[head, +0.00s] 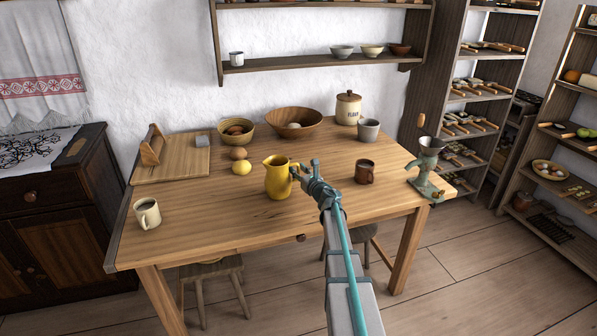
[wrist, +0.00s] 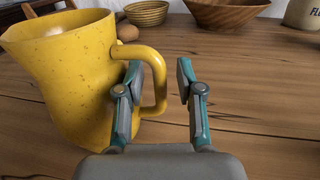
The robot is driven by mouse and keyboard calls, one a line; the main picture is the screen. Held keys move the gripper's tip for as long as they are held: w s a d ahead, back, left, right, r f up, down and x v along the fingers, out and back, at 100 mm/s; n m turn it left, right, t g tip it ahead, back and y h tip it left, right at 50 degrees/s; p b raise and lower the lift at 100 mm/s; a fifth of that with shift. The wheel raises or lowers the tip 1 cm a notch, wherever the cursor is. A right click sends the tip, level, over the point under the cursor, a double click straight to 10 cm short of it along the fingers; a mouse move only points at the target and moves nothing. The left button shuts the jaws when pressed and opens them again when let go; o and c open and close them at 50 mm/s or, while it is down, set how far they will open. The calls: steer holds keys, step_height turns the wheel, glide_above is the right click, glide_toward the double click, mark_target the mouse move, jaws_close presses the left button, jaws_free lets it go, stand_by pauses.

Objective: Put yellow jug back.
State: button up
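The yellow jug (head: 278,178) stands upright on the wooden table, left of my gripper (head: 306,170) in the head view. In the wrist view the speckled yellow jug (wrist: 65,75) fills the left side, its handle pointing right toward my gripper (wrist: 160,80). My gripper is open. Its left finger overlaps the handle in the picture and its right finger is to the right of the handle, with a gap around the handle's outer side. Whether the fingers touch the handle is unclear.
On the table (head: 215,215), a brown mug (head: 364,172) stands right of my gripper and a lemon (head: 241,168) left of the jug. Bowls (head: 293,122) and a flour jar (head: 348,108) stand behind. A wall shelf (head: 290,64) holds a cup and small bowls.

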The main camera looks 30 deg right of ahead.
steer(key=shift+r, duration=0.1)
steer(key=shift+s, duration=0.15)
steer(key=s+b, duration=0.1)
steer(key=s, duration=1)
steer(key=shift+d+b, duration=0.1)
steer(key=shift+b, duration=0.3)
steer(key=shift+s, duration=0.4)
steer(key=shift+d, duration=0.1)
